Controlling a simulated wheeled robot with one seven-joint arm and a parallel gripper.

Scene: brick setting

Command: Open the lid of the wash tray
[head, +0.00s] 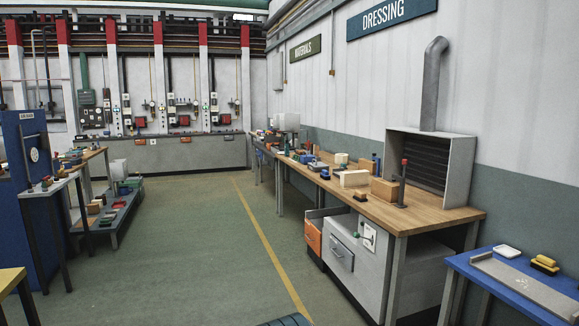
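No thing is clearly marked as the wash tray. A flat grey panel (528,287) lies on the blue table (462,263) at the lower right of the head view, and it may be the tray's lid. It looks level and flat, with a small raised piece near its far left corner. Its right end is cut off by the picture edge. Whether a tray lies under it I cannot tell. My gripper is not in view.
A white dish (507,251) and yellow-and-black blocks (545,264) sit behind the panel. A long wooden workbench (440,212) with a grey hood (430,165) stands left of the blue table. Green floor (200,240) is open at centre.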

